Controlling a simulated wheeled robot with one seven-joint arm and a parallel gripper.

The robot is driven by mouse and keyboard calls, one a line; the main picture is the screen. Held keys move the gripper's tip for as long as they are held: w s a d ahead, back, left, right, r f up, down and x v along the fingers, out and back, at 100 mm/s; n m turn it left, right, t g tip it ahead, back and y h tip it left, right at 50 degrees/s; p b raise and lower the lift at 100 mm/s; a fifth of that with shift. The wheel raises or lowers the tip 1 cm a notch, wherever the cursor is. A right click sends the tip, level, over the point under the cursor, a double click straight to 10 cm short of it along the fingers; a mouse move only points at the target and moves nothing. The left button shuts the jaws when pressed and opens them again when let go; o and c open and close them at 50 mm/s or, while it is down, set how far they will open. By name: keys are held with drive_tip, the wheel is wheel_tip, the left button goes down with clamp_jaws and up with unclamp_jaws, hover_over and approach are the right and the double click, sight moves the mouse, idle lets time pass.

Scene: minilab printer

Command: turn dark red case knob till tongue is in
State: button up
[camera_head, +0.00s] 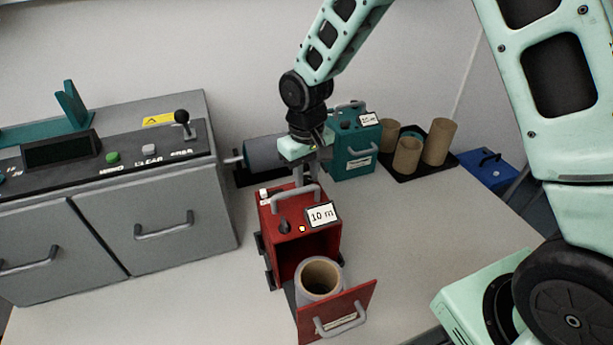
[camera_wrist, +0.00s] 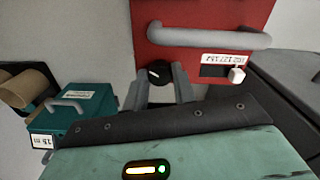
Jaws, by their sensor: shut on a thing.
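The dark red case (camera_head: 328,240) stands on the table, its front door (camera_head: 355,310) open and a pale roll (camera_head: 318,280) in the opening. A grey carrying handle (camera_head: 297,190) is on its top. My gripper (camera_head: 307,178) reaches down just behind the handle. In the wrist view my gripper (camera_wrist: 160,84) has its fingers on either side of a black round knob (camera_wrist: 158,71) with a white mark, and is shut on it. A small white block (camera_wrist: 237,75) sits by a dark slot beside a label. I cannot tell for sure whether this block is the tongue.
A teal case (camera_head: 353,150) stands behind to the right, near a black tray (camera_head: 445,165) with brown rolls. The grey machine (camera_head: 120,190) is at left. A dark grey roll (camera_head: 263,153) lies behind.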

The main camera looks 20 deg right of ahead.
sight(307, 179)
drive_tip(key=m, duration=0.6)
drive_tip(key=shift+m+b, duration=0.3)
drive_tip(key=shift+b, duration=0.1)
drive_tip(key=m+p, duration=0.1)
drive_tip(key=m, duration=0.4)
drive_tip(key=shift+m, duration=0.3)
drive_tip(key=o, duration=1)
wheel_tip(307, 179, up, 17)
drive_tip(key=b, duration=0.2)
drive_tip(key=shift+r, duration=0.2)
